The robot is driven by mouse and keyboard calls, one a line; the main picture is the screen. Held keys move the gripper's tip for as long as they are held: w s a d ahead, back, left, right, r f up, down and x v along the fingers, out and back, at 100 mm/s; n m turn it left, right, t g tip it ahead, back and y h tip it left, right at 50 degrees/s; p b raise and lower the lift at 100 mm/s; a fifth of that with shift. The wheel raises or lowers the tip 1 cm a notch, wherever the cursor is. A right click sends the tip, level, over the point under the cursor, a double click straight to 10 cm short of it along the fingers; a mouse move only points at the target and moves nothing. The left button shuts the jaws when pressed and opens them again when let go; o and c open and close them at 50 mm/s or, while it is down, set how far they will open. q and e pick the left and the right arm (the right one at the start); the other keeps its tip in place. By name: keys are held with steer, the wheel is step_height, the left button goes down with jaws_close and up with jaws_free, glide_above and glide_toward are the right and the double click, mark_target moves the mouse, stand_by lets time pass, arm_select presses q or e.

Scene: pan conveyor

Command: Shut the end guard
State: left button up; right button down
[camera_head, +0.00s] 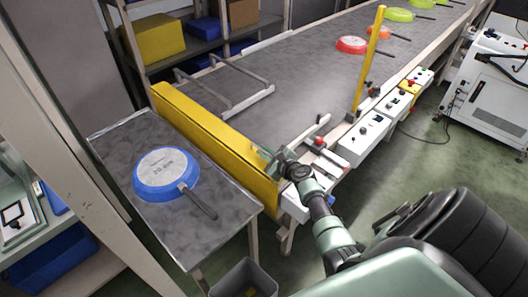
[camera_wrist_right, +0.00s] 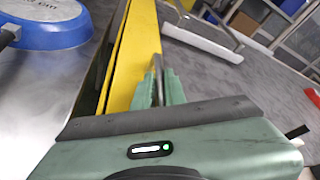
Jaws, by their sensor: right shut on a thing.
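The end guard (camera_head: 212,138) is a long yellow panel. It runs across the near end of the grey conveyor (camera_head: 290,90), between the belt and a side table. My right gripper (camera_head: 271,160) is at the guard's right-hand end, shut on it. In the right wrist view the guard (camera_wrist_right: 132,55) passes beside and under my fingers (camera_wrist_right: 160,82), which partly hide it. I cannot tell from these views whether the guard is fully closed. My left gripper is not in view.
A blue pan (camera_head: 160,172) lies on the metal side table (camera_head: 120,138). Red and green pans (camera_head: 352,45) lie farther along the belt. A yellow post (camera_head: 370,60) and control boxes (camera_head: 362,140) line its right side. A grey bin (camera_head: 245,280) stands below.

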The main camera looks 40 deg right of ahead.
steer(key=c, duration=1.8)
jaws_free()
steer(key=shift+d, duration=0.1)
steer(key=shift+o, duration=0.2)
steer(key=shift+d+f, duration=0.1)
steer(key=shift+f, duration=0.05)
steer(key=p+v, duration=0.1)
steer(key=v, duration=0.6)
steer(key=shift+s, duration=0.4)
